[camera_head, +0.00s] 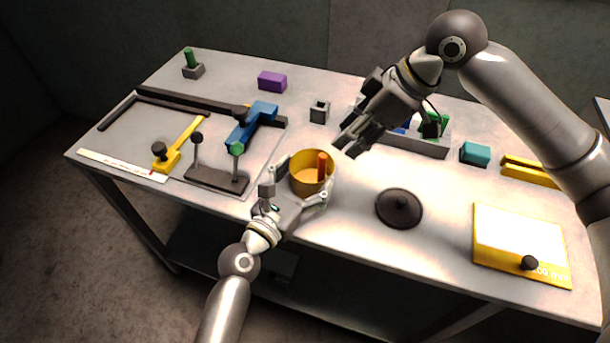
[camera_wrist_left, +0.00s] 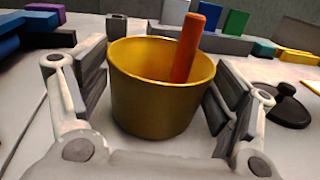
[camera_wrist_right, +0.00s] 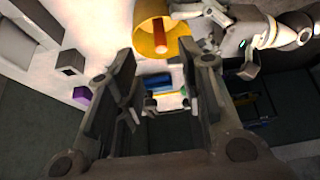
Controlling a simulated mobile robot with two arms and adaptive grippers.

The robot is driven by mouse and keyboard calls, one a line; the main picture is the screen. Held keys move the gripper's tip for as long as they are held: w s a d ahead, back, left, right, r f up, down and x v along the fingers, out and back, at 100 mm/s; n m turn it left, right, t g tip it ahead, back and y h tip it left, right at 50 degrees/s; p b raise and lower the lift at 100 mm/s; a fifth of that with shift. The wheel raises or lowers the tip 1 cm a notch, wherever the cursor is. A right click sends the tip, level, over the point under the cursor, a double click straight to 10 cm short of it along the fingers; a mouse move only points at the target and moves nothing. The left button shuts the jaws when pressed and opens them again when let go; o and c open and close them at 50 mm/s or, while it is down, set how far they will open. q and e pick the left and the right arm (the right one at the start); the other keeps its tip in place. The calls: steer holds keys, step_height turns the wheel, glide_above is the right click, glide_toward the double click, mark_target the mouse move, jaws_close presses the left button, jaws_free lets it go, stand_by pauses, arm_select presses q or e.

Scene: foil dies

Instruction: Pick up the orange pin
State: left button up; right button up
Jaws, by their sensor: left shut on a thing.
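The orange pin (camera_head: 322,165) stands inside a yellow pot (camera_head: 309,188), its top sticking out above the rim. It also shows, leaning slightly, in the left wrist view (camera_wrist_left: 189,47). My left gripper (camera_head: 297,186) is shut on the pot, with a finger on each side of it (camera_wrist_left: 165,108). My right gripper (camera_head: 353,140) is open and empty, above the table to the right of and behind the pot. The right wrist view shows the pot (camera_wrist_right: 152,22) and the pin (camera_wrist_right: 159,40) beyond its spread fingers.
A dark round lid with a knob (camera_head: 400,208) lies right of the pot. A stand with two knobbed posts (camera_head: 217,179) is to the left. A grey rack (camera_head: 418,145) with coloured blocks is behind. A yellow-edged white panel (camera_head: 520,240) lies at front right. A small grey socket block (camera_head: 320,110) stands behind the pot.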

steer(key=shift+f, duration=0.1)
steer(key=shift+c, duration=1.1)
steer(key=n+g+y, duration=0.1)
steer(key=n+y, duration=0.2)
steer(key=y, duration=0.5)
glide_toward(322, 155)
steer(key=shift+f+x, duration=0.1)
steer(key=shift+x, duration=2.5)
steer(key=shift+f+x, duration=0.15)
steer(key=shift+x, duration=2.4)
steer(key=shift+d, duration=0.15)
jaws_close()
